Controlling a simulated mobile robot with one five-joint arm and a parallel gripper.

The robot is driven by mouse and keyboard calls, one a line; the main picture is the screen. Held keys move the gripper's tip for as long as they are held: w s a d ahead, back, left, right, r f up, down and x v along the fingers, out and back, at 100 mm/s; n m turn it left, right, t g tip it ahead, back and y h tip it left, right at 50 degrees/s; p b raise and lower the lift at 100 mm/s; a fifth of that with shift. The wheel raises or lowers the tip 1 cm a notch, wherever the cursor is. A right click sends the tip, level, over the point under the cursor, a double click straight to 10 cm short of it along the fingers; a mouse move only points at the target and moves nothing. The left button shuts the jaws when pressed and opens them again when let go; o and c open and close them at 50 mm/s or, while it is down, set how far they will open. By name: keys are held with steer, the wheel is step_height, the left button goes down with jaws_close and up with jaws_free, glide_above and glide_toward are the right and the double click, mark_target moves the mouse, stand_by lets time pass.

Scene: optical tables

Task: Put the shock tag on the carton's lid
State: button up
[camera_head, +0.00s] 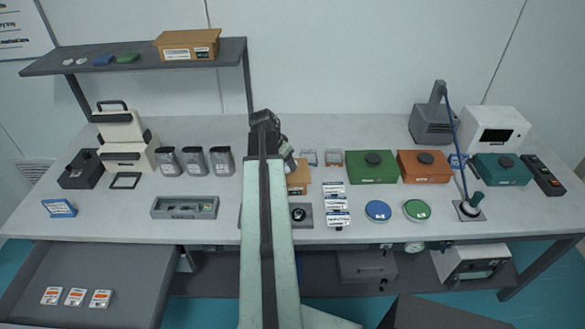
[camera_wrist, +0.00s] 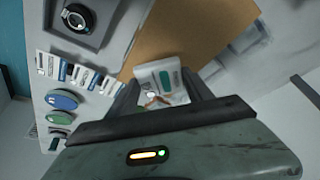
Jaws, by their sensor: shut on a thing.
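My gripper (camera_wrist: 163,97) is shut on a small white tag with a green patch (camera_wrist: 158,74), which I take to be the shock tag. The brown carton (camera_wrist: 200,22) lies beneath and beyond the tag in the wrist view, its plain top facing me. I cannot tell whether the tag touches it. In the head view the carton (camera_head: 298,180) stands mid-table, partly hidden behind my arm. My gripper (camera_head: 287,154) is over its far side there, and the tag is hard to make out.
A grey plate with a round black knob (camera_head: 299,213) sits in front of the carton. White labelled packs (camera_head: 336,204) lie to its right, with blue (camera_head: 378,210) and green (camera_head: 417,209) discs beyond. Another carton (camera_head: 187,45) is on the shelf. An open drawer (camera_head: 115,283) holds three orange-white cards.

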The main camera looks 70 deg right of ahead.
steer(key=s+d, duration=0.2)
steer(key=d, duration=0.1)
steer(key=shift+d+f, duration=0.2)
steer(key=f+b, duration=0.4)
steer(key=shift+s+d, duration=0.15)
steer(key=shift+s, duration=0.05)
steer(key=shift+r, duration=0.25)
steer(key=shift+f, duration=0.25)
steer(key=o, duration=1.3)
steer(key=shift+o, duration=0.2)
steer(key=shift+r, duration=0.1)
